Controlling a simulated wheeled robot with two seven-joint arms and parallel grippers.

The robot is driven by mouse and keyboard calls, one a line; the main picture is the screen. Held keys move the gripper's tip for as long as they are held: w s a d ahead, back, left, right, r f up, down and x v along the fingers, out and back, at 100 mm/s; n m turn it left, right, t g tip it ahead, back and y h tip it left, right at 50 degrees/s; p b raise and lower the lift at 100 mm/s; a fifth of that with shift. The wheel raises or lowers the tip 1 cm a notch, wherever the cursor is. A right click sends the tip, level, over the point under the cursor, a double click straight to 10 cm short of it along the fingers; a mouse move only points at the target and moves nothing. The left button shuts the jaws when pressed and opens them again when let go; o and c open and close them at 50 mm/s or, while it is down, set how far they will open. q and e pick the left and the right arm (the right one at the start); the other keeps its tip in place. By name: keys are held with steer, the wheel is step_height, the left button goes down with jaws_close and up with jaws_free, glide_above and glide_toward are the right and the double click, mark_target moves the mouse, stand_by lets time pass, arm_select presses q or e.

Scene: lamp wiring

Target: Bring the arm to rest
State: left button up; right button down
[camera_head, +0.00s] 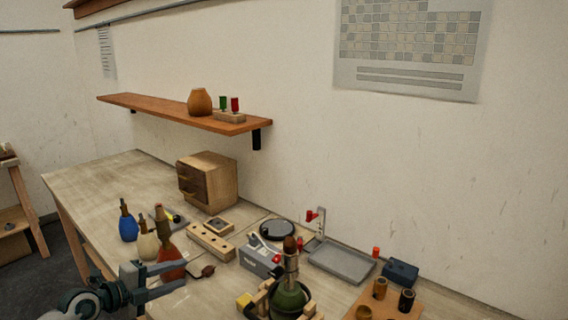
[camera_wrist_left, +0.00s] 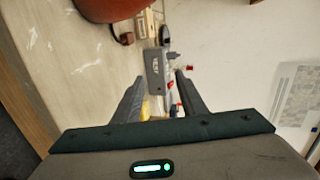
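My left gripper (camera_head: 182,276) reaches in from the lower left in the head view, over the front edge of the bench (camera_head: 85,185). Its two fingers are apart with nothing between them. In the left wrist view the fingers of the left gripper (camera_wrist_left: 160,80) also show spread and empty. The red bottle (camera_head: 170,262) stands close beyond the fingers in the head view; whether they touch cannot be told. My right gripper is in neither view.
A grey box (camera_head: 258,262), a wooden block with holes (camera_head: 211,242) and a green flask (camera_head: 290,302) crowd the bench to the right. Blue (camera_head: 128,226) and cream (camera_head: 147,246) bottles stand behind the gripper. The bench's far left is clear. A shelf (camera_head: 165,110) hangs above.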

arm_select(q)
steer(key=s+d+r+n+t+y, duration=0.1)
steer(key=s+d+r+n+t, duration=0.5)
steer(key=n+t, duration=0.25)
steer(key=s+a+f+n+g+y, duration=0.3)
steer(key=s+f+n+g+y, duration=0.1)
steer(key=s+f+n+y, duration=0.35)
steer(key=s+a+f+n+g+y, duration=0.4)
steer(key=s+f+n, duration=0.3)
steer(key=s+f, duration=0.3)
steer(key=s+d+f+g+h, duration=0.1)
steer(key=s+d+f+g, duration=0.25)
steer(key=s, duration=0.35)
steer(key=s+d+f+g+h, duration=0.2)
steer(key=s+d+f+g, duration=0.15)
steer(key=s, duration=0.35)
steer(key=s+d+f+g+h, duration=0.1)
steer(key=s+d+f+g, duration=0.15)
steer(key=s+f, duration=0.7)
steer(key=f, duration=2.5)
steer(key=s+a+f+g+b, duration=0.1)
steer(key=s+a+f+g, duration=0.1)
steer(key=s+f, duration=1.4)
steer(key=shift+s+a+f+m, duration=0.25)
steer(key=shift+s+a+m, duration=0.15)
steer(key=shift+s+a, duration=0.25)
